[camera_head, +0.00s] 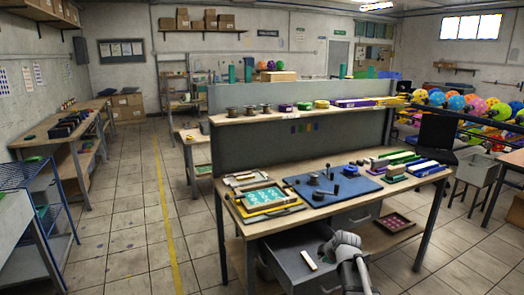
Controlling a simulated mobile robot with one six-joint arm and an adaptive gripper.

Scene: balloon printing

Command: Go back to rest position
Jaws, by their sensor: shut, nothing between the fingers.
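My gripper (338,244) is at the bottom centre of the head view, with my arm coming up from the lower edge. It is shut and empty. It is over the right part of an open grey drawer (285,245) under the workbench (320,218). A small pale block (308,260) lies in the drawer, to the left of my gripper and apart from it. My gripper hides part of the drawer's right side.
On the bench are a blue mat (333,187) with small dark parts, a yellow-framed tray (267,199) and coloured boxes (398,163). A dark red tray (393,223) sits on the lower shelf. A blue rack (45,222) stands left. The floor (130,205) between is clear.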

